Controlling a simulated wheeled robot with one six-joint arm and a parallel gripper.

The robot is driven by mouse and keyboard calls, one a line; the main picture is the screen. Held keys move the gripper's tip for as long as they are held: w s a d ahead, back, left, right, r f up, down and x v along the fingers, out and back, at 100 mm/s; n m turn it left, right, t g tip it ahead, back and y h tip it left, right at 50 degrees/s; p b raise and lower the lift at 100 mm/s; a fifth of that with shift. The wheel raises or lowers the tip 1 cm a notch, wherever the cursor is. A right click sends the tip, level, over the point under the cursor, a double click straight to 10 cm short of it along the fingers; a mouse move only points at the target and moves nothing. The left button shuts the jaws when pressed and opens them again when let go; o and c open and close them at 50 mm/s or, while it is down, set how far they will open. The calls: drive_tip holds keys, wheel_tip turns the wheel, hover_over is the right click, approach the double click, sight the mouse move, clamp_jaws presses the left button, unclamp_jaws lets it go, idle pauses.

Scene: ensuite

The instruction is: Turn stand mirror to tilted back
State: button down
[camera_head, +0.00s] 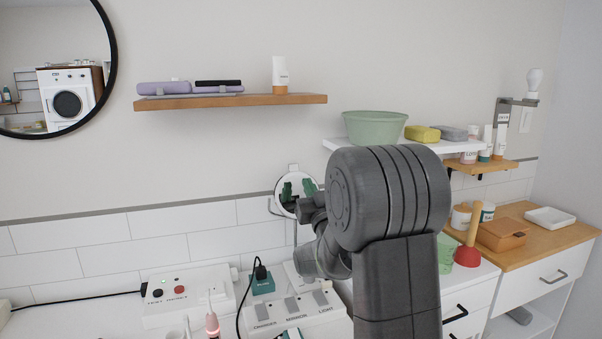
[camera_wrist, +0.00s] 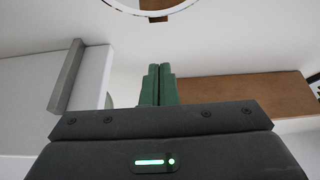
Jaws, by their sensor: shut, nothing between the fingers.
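The stand mirror (camera_head: 283,205) is a small round mirror on a thin stand, behind the sockets and left of my arm. Green fingers are reflected in its face, and its right edge is partly covered by my arm. Its exact tilt is hard to judge. My gripper (camera_wrist: 158,70) shows in the wrist view with its two green fingers together and nothing between them. A curved rim at the wrist view's top edge is cut off and unclear.
A wooden shelf (camera_head: 230,101) hangs above left. A white shelf (camera_head: 337,143) with a green bowl (camera_head: 375,127) is close above my arm. A socket box (camera_head: 300,312) and a black cable (camera_head: 243,300) lie below. A red plunger (camera_head: 468,256) stands right.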

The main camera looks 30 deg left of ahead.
sight(294, 167)
drive_tip(key=x, duration=0.2)
drive_tip(key=f+p+x, duration=0.1)
drive_tip(key=x, duration=0.2)
drive_tip(key=p+x, duration=0.1)
drive_tip(key=x, duration=0.2)
drive_tip(key=shift+w+a+f, duration=0.3)
drive_tip(key=shift+w+a, duration=0.1)
drive_tip(key=shift+w+a+f+p, duration=0.25)
drive_tip(key=shift+w+a+p, duration=0.1)
drive_tip(key=shift+a, duration=0.1)
drive_tip(key=shift+f, duration=0.1)
drive_tip(key=shift+w+a+f+b, duration=0.2)
drive_tip(key=shift+a+f+b, duration=0.1)
drive_tip(key=shift+b, duration=0.85)
drive_tip(key=shift+w+a+b, duration=0.2)
drive_tip(key=shift+a+b, duration=0.05)
drive_tip(key=shift+b, duration=1.05)
drive_tip(key=shift+a+r, duration=0.1)
drive_tip(key=shift+r, duration=0.15)
drive_tip(key=shift+b, duration=0.35)
